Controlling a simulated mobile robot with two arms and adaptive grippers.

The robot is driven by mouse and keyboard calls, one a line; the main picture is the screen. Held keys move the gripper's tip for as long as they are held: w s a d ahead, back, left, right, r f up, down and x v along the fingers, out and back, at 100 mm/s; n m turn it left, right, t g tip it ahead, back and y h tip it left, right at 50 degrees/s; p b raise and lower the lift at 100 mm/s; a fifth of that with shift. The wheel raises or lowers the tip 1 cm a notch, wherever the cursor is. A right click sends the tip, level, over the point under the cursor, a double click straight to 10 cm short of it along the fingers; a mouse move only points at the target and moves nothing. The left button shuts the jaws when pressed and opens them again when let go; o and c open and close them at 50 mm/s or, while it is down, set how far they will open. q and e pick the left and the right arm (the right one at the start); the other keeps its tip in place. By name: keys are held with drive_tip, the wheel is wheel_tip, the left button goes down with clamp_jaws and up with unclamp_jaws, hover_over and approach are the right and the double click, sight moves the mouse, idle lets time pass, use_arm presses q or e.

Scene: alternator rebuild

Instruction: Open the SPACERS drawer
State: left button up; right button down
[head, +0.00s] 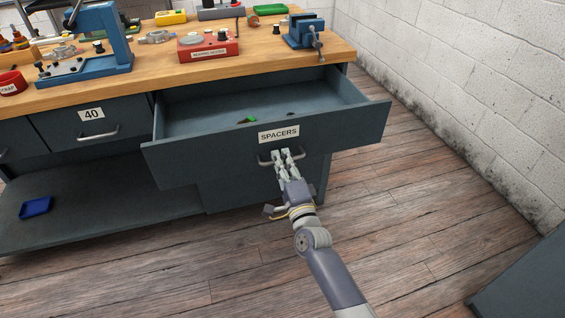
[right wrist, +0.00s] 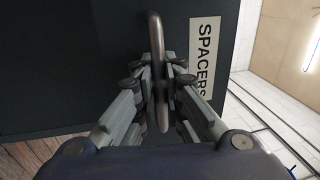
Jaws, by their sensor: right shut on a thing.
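The SPACERS drawer (head: 210,160) is pulled well out of the workbench in the head view. Its inside shows, with a small green item (head: 248,120) and a small dark item (head: 290,113) on its floor. The white SPACERS label (head: 278,134) is on its front, above the bar handle (head: 264,160). My right gripper (head: 281,156) is shut on that handle. In the right wrist view the handle (right wrist: 155,50) runs between the two fingers, beside the label (right wrist: 203,58). My left gripper is not in view.
The wooden bench top (head: 150,78) holds a blue press (head: 100,40), a red box (head: 208,46) and a blue vise (head: 304,32). Drawer 40 (head: 70,125) is shut at left. A blue tray (head: 35,207) lies on the lower shelf. Wooden floor is clear in front; a white brick wall stands at right.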

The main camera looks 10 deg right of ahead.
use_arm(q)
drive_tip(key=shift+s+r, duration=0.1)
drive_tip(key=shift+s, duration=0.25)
use_arm(e)
drive_tip(key=shift+s, duration=0.35)
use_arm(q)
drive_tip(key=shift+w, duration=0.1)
use_arm(e)
drive_tip(key=c, duration=1.7)
unclamp_jaws()
drive_tip(key=v, duration=1.2)
